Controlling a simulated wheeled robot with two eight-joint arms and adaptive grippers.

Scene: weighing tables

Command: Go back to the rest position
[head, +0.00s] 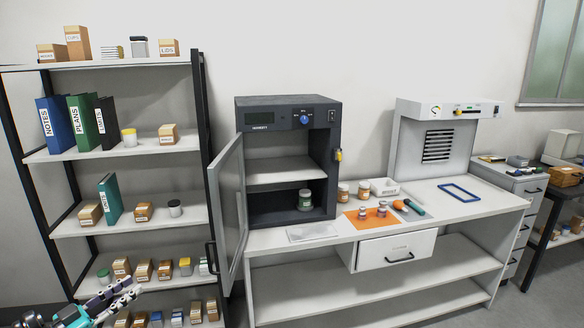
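My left gripper (134,289) is in the lower left corner, in front of the lower shelves of the rack. Its two light fingers point up and to the right with a gap between them, and I see nothing held. My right gripper is not in view.
A shelf rack (130,148) with binders and boxes stands at left. The dark cabinet (322,160) has its door (230,205) swung open; a green-labelled jar (305,200) stands inside. On the bench (440,207), jars stand by an orange mat (357,221). A drawer (395,250) protrudes.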

